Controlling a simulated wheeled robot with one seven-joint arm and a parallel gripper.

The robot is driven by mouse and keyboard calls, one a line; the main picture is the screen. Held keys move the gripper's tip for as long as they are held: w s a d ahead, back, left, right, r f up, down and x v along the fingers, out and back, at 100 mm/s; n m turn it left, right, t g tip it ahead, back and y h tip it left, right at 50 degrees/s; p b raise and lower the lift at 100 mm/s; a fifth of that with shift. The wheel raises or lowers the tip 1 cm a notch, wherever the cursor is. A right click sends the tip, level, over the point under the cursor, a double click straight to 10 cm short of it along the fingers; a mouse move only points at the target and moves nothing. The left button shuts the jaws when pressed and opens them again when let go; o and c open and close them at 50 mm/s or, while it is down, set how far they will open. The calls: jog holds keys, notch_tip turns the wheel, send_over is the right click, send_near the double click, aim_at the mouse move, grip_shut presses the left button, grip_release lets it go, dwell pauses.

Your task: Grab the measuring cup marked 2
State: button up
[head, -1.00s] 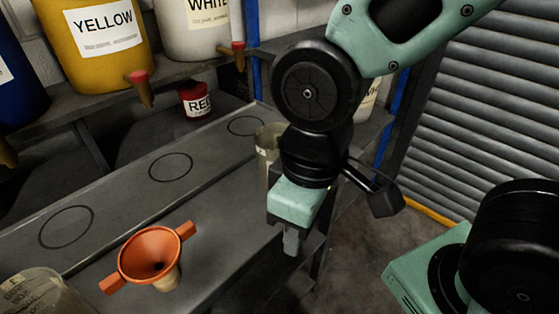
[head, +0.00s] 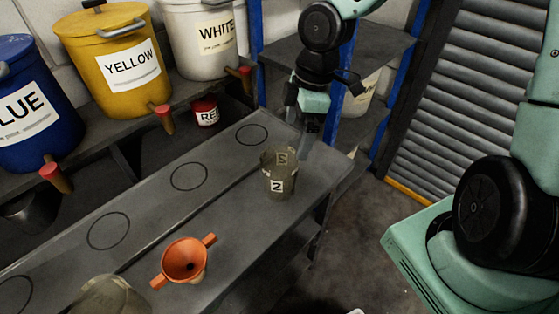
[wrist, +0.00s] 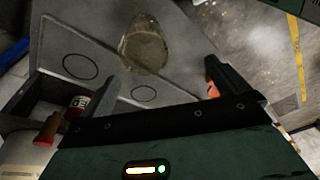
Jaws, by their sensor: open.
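The measuring cup marked 2 (head: 278,174) stands upright on the grey bench, near its right end. It is translucent and brownish, with a dark 2 on a white label. The wrist view shows the cup (wrist: 144,48) ahead of the fingers, slightly left of the midline between them. My gripper (head: 303,132) is above and behind the cup in the head view, close to its rim. The fingers are spread with nothing between them in the wrist view (wrist: 160,80). Whether any finger touches the cup cannot be told.
An orange funnel (head: 186,260) sits in a container on the bench. Another translucent cup (head: 108,297) is cut off at the bottom left. Yellow (head: 112,62), white (head: 204,42) and blue (head: 34,112) buckets line the shelf. A red can (head: 206,113) stands below.

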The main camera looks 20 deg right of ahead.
notch_tip(320, 180, up, 2)
jog(key=w+d, duration=0.2)
send_near(277, 168)
jog(key=shift+n+t+y, duration=0.3)
jog(key=shift+n+y, duration=0.1)
jog(key=s, duration=0.1)
jog(key=s+a, duration=0.1)
jog(key=s, duration=0.2)
jog(key=shift+s+a+r, duration=0.1)
jog(key=shift+s+a, duration=0.15)
jog(key=shift+a, duration=0.15)
jog(key=shift+w+x, duration=0.2)
jog(key=shift+x, duration=2.55)
jog(key=shift+a, duration=0.15)
jog(key=c, duration=0.8)
